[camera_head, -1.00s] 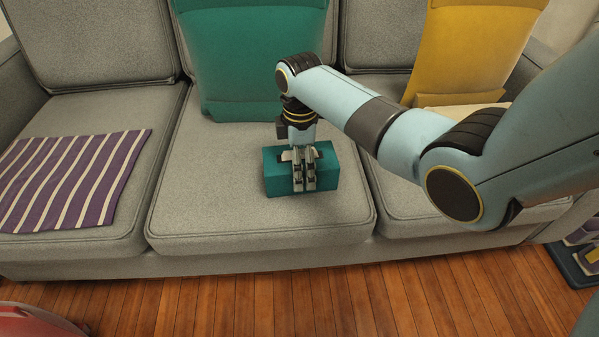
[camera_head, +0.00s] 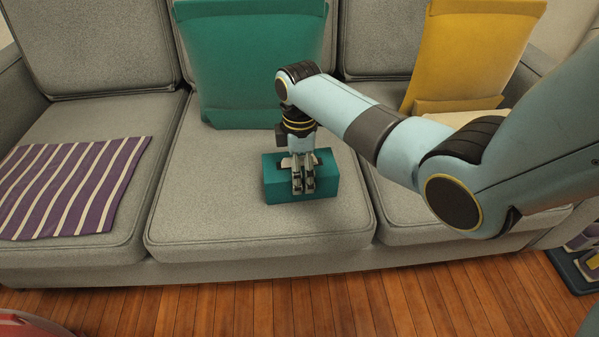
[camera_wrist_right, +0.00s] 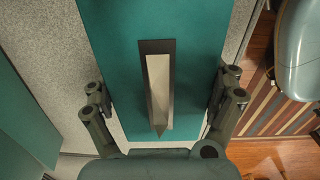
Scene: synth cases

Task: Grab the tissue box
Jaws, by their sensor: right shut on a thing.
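The tissue box (camera_head: 325,183) is a teal block on the middle seat cushion of the grey sofa. My right gripper (camera_head: 303,186) is over it from above, with its fingers around the box's sides. In the right wrist view the tissue box (camera_wrist_right: 202,25) fills the middle, with a dark slot and a pale tissue on top. The two fingers of my right gripper (camera_wrist_right: 163,105) are on either side of it, shut on it. The box's underside is hidden, so I cannot tell whether it still touches the cushion. My left gripper is not in view.
A teal cushion (camera_head: 250,65) leans on the backrest behind the box. A yellow cushion (camera_head: 475,50) stands to the right. A purple striped cloth (camera_head: 75,185) lies on the left seat. A red object (camera_head: 30,325) is on the floor at bottom left.

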